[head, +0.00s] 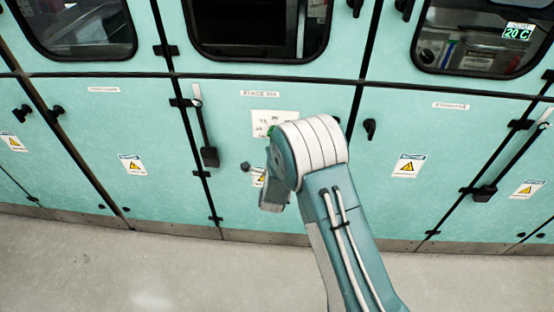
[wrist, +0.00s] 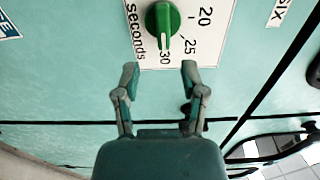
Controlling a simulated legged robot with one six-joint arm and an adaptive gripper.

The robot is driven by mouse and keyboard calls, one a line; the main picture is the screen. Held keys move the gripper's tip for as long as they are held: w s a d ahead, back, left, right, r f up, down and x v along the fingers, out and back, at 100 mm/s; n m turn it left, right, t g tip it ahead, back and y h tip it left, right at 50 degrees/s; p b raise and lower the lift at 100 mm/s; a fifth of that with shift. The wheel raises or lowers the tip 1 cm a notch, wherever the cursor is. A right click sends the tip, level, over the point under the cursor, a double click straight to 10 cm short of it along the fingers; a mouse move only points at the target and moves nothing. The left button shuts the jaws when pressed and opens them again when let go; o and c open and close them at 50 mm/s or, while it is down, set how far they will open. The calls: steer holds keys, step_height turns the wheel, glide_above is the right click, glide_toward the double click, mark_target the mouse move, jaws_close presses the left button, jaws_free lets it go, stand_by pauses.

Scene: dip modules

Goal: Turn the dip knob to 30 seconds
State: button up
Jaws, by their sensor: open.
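The green dip knob (wrist: 162,20) sits on a white dial plate (wrist: 145,48) in the wrist view. The plate reads 20, 25, 30 and "seconds". The knob's white pointer line points down at the 30 mark. My gripper (wrist: 160,72) is open, with its two fingers apart just below the knob in the picture. Nothing is between the fingertips, and they do not enclose the knob. In the head view, the white plate (head: 262,119) shows beside my arm, with a bit of green at the arm's edge. My arm largely hides the gripper there.
Teal cabinet panels with dark seams fill the wall. A black lever handle (head: 207,140) hangs left of the plate, and a latch (head: 370,128) is to its right. Warning labels (head: 408,166) mark the panels. The pale floor (head: 130,265) in front is clear.

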steer(key=s, duration=0.5)
steer(key=shift+s, duration=0.35)
steer(key=s+d+r+n+g+y, duration=0.1)
steer(key=s+d+r+n+g, duration=0.15)
steer(key=r, duration=0.35)
steer(key=s+d+r+n+g+y, duration=0.1)
steer(key=s+d+r+n+g, duration=0.1)
steer(key=d+r+n, duration=0.3)
steer(key=s+r+n+g+y, duration=0.1)
steer(key=s+r+n+g, duration=0.1)
steer(key=r, duration=0.5)
steer(key=s+d+r+n+g, duration=0.1)
steer(key=s+d+n+g, duration=0.1)
steer(key=s, duration=0.7)
steer(key=s+d+r+n+g+h, duration=0.1)
steer(key=s+d+n, duration=0.3)
steer(key=s, duration=0.4)
steer(key=s+d+r+n+g+h, duration=0.1)
steer(key=s+d+r+n+g, duration=0.2)
steer(key=s, duration=0.6)
steer(key=shift+s+d, duration=0.3)
steer(key=shift+d, duration=0.75)
